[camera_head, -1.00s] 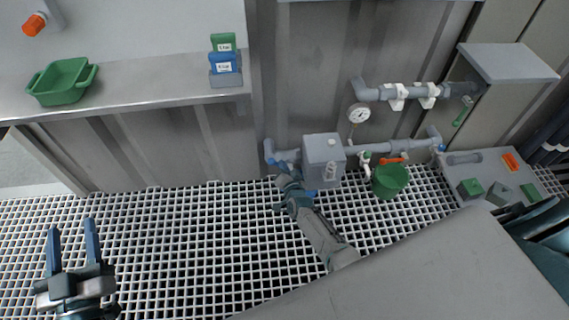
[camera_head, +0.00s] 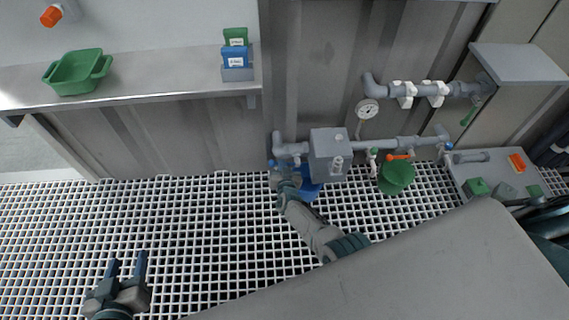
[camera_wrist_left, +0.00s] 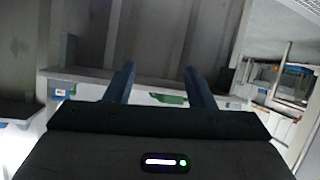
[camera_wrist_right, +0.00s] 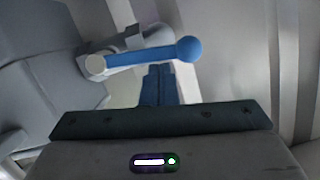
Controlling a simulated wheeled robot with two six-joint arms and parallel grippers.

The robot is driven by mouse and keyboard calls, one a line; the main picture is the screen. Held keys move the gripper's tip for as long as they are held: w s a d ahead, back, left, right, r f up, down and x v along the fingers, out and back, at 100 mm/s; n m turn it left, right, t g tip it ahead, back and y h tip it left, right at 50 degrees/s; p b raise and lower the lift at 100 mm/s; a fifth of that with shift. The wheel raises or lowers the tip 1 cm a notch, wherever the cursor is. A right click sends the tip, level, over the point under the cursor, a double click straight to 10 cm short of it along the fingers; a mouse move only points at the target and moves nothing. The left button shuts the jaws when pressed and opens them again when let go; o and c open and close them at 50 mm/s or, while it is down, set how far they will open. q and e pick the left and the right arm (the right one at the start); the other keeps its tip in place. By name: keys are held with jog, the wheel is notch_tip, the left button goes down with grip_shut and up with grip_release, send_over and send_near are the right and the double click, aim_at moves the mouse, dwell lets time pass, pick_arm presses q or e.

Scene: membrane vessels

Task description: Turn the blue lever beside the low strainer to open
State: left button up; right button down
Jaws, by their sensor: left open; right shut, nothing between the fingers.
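The blue lever (camera_wrist_right: 150,55) with a ball end lies across the right wrist view, on a grey valve body. My right gripper (camera_wrist_right: 160,72) is shut and empty, its fingertips close to the lever near its ball end; I cannot tell whether they touch. In the head view my right gripper (camera_head: 281,174) is at the left end of the low pipe, and mostly hides the lever. The grey box-like housing (camera_head: 329,153), which I take for the low strainer, is just right of it. My left gripper (camera_head: 127,268) is open and empty above the grating at lower left.
A blue container (camera_head: 312,186) is under the housing. A green bucket (camera_head: 396,178) stands farther right, below an orange handle (camera_head: 400,157). A pressure gauge (camera_head: 367,111) and upper pipe are above. A shelf (camera_head: 170,85) bears a green tub (camera_head: 77,72). The grating at left is clear.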

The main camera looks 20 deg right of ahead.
pick_arm(q)
jog(key=shift+w+a+r+t, duration=0.1)
jog(key=shift+w+r+t, duration=0.35)
jog(key=shift+r, duration=0.25)
jog(key=shift+w+a+r+t, duration=0.1)
jog(key=shift+w+r+t, duration=0.35)
jog(key=shift+r, duration=0.3)
jog(key=shift+w+a+r+t, duration=0.1)
jog(key=shift+w+r+t, duration=0.35)
jog(key=shift+r, duration=0.25)
pick_arm(e)
jog(key=shift+a+f, duration=0.2)
jog(key=shift+f, duration=0.3)
